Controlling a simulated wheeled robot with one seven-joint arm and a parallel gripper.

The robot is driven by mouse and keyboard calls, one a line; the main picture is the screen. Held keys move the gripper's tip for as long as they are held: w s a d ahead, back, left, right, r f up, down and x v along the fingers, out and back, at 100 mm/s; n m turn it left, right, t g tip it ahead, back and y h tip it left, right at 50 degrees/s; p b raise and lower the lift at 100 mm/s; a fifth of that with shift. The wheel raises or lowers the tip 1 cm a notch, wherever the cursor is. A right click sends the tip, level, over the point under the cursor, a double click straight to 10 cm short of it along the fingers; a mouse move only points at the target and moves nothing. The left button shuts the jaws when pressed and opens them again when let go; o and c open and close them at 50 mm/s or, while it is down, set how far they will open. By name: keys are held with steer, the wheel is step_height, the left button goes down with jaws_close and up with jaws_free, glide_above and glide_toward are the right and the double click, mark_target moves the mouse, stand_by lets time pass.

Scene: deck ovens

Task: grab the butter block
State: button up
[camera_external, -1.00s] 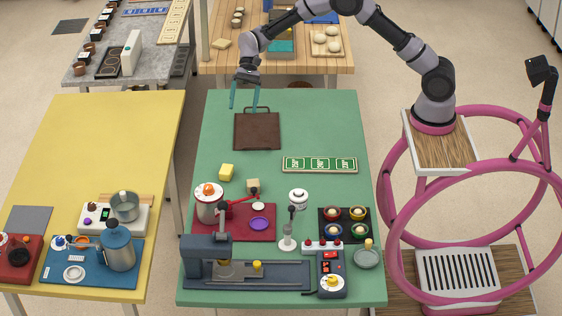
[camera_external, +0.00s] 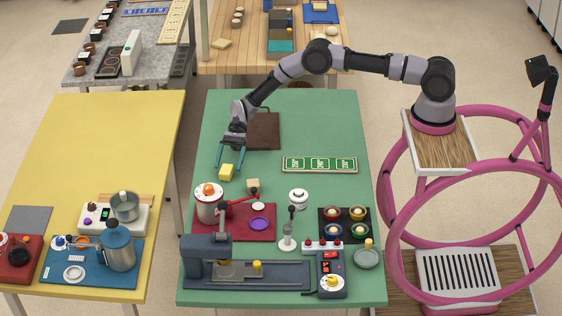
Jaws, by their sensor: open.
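The butter block (camera_external: 226,173) is a small yellow block on the green table (camera_external: 315,125), left of the middle. My gripper (camera_external: 229,166) has teal fingers and is open. It points down right at the butter block in the picture, with one finger toward its left and the other toward its right. I cannot tell whether the fingers are low enough to be level with the block or still above it. Nothing is held.
A brown board (camera_external: 264,131) lies behind my gripper. A green sign strip (camera_external: 320,164) lies right. The table's left front-to-back edge is near.

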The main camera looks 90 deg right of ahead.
mark_target(224, 177)
steer(key=x, duration=0.6)
steer(key=shift+w+r, duration=0.15)
steer(key=shift+c, duration=0.3)
